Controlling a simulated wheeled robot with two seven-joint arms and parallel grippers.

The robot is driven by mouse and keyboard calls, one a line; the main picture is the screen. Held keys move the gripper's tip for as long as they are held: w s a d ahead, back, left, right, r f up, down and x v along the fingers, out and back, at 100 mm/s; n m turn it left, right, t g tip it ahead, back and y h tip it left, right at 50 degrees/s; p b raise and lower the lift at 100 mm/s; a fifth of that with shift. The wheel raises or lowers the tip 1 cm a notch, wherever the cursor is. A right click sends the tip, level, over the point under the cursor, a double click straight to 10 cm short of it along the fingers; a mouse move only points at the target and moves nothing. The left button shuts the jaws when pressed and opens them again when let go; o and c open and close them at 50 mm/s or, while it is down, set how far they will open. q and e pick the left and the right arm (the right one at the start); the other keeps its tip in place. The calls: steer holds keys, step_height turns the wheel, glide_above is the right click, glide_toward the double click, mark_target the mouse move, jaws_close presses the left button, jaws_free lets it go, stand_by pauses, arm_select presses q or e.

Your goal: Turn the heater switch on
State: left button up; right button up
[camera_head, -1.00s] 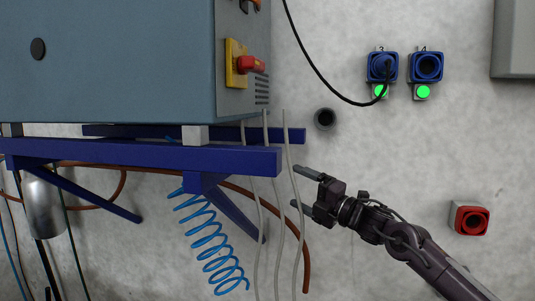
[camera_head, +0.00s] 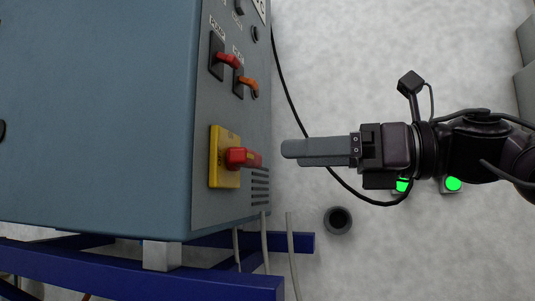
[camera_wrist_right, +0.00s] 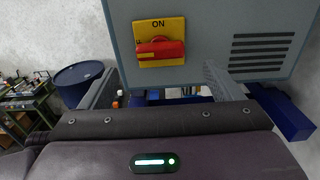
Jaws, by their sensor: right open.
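The blue-grey control cabinet (camera_head: 100,100) fills the left of the head view. Its side panel carries a yellow plate with a red rotary handle (camera_head: 244,158), and above it a red-handled switch (camera_head: 228,60) and an orange-handled switch (camera_head: 248,83). The small labels are too blurred to tell surely which is the heater switch. In the wrist view the red handle (camera_wrist_right: 161,50) lies horizontal, below the word ON. My right gripper (camera_head: 290,149) is open and empty, to the right of the panel and level with the red handle, apart from it. My left gripper is not in view.
A black cable (camera_head: 284,85) hangs behind my right gripper. Grey hoses (camera_head: 265,240) and a blue frame (camera_head: 140,275) lie below the cabinet. The wrist view shows a blue drum (camera_wrist_right: 84,82) in the background.

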mark_target(256, 157)
steer(key=p+x, duration=0.2)
steer(key=x, duration=0.3)
steer(key=shift+w+a+r, duration=0.1)
steer(key=shift+w+a, duration=0.05)
steer(key=shift+a, duration=0.1)
steer(key=shift+w+a, duration=0.1)
steer(key=shift+a, duration=0.25)
steer(key=shift+c, duration=0.5)
steer(key=c, duration=0.9)
